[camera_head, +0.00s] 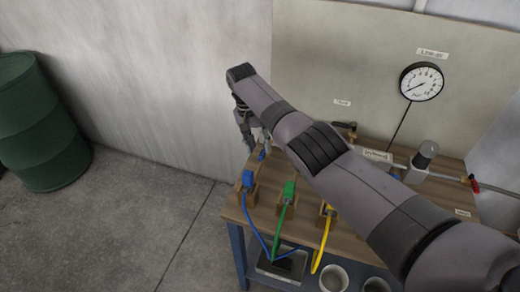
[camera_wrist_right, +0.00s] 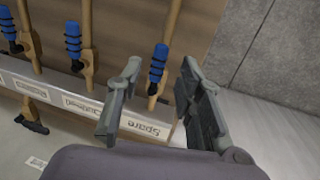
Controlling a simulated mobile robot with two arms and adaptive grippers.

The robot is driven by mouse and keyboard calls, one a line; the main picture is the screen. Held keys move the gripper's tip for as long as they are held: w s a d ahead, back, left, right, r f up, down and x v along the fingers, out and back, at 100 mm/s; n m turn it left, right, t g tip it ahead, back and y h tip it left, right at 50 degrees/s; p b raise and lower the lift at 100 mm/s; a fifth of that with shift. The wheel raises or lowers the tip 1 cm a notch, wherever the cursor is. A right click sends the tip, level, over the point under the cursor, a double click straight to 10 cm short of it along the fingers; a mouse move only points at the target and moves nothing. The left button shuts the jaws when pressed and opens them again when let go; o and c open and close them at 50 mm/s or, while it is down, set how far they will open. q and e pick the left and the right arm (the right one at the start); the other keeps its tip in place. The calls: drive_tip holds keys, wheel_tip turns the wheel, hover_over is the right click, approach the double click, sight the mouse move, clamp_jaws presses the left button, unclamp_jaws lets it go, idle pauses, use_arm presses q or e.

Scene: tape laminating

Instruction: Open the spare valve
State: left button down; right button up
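The spare valve's blue ribbed handle (camera_wrist_right: 158,63) shows in the right wrist view, on a tan stem above a metal rail whose label (camera_wrist_right: 147,128) reads "Spare". My right gripper (camera_wrist_right: 160,95) is open, with one finger on each side of the stem in the picture. I see no clear contact with the handle. In the head view my right gripper (camera_head: 246,122) is at the left end of the bench, near a small blue piece (camera_head: 262,154) that may be this handle. My right arm hides much of the rail there. My left gripper is not in view.
Two similar blue handles (camera_wrist_right: 73,40) (camera_wrist_right: 8,25) stand farther left on the rail. The wooden bench (camera_head: 330,238) holds blue, green and yellow cables. A pressure gauge (camera_head: 421,82) is on the back panel. A green drum (camera_head: 40,120) stands at the left; open floor lies between.

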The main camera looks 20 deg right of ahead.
wheel_tip(320, 180, up, 9)
drive_tip(key=w+a, duration=0.1)
drive_tip(key=shift+a, duration=0.25)
idle(0.3)
